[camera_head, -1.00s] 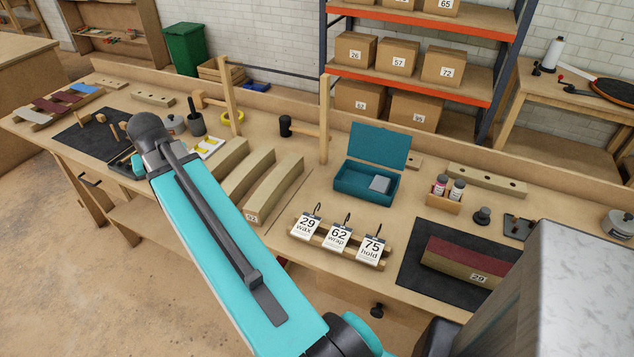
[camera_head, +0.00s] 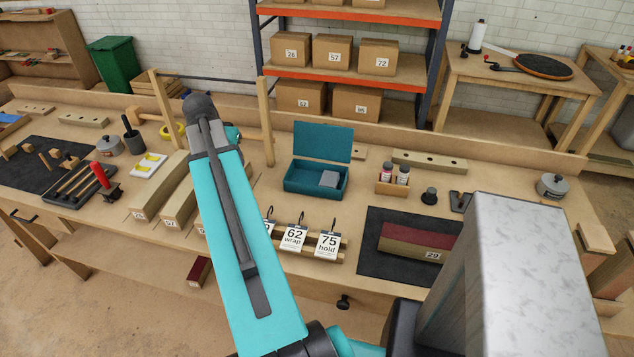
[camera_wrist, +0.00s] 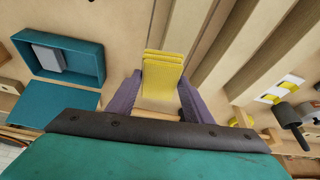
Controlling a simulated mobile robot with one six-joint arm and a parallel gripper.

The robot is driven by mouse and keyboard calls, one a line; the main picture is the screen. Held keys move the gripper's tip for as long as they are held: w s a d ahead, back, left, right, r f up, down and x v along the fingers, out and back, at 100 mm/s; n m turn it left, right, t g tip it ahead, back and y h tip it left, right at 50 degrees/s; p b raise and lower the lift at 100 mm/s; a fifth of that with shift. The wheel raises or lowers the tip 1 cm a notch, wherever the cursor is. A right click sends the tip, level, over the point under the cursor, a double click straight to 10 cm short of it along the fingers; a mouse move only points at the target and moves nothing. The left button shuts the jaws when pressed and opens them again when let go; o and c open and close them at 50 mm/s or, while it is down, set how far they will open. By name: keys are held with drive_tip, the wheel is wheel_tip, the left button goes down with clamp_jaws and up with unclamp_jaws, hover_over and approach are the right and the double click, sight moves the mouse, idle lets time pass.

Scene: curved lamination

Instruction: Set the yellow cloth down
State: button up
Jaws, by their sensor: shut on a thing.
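The yellow cloth (camera_wrist: 164,72) shows in the wrist view as a folded, layered pad between the two purple fingers of my gripper (camera_wrist: 162,92). My gripper is shut on it and holds it over the wooden bench (camera_wrist: 128,22). The long curved wooden blocks (camera_wrist: 205,42) lie to the right of the cloth in that view, and the open teal box (camera_wrist: 98,58) is to its left. In the head view my own arm hides the gripper and cloth. How high the cloth is above the bench is hard to tell.
In the head view, the teal box (camera_head: 330,178) contains a grey block (camera_head: 329,179). Hanging tags (camera_head: 294,238) stand near the front edge. A dark mat (camera_head: 375,262) bears a red-topped block (camera_head: 412,242). Wooden posts (camera_head: 265,120) with a bar rise behind the curved blocks.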

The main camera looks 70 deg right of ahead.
drive_tip(key=s+d+m+g, duration=0.1)
drive_tip(key=s+d+m, duration=0.2)
drive_tip(key=s+d, duration=0.3)
drive_tip(key=s+d+f+m+g, duration=0.1)
drive_tip(key=s+d, duration=0.5)
drive_tip(key=s, duration=0.7)
drive_tip(key=shift+d+f+m, duration=0.2)
drive_tip(key=shift+d+m, duration=0.15)
drive_tip(key=shift+m, duration=0.55)
drive_tip(key=shift+f, duration=0.1)
drive_tip(key=p, duration=0.2)
hover_over(306, 179)
drive_tip(key=a, duration=0.2)
drive_tip(key=shift+w+d+f, duration=0.1)
drive_tip(key=shift+w+f, duration=0.1)
drive_tip(key=shift+f, duration=1.35)
drive_tip(key=shift+w+f, duration=0.15)
drive_tip(key=shift+f, duration=1.35)
drive_tip(key=shift+f+p, duration=0.45)
drive_tip(key=shift+f, duration=1.4)
drive_tip(key=shift+f, duration=0.15)
drive_tip(key=o, duration=0.7)
drive_tip(key=shift+o, duration=0.2)
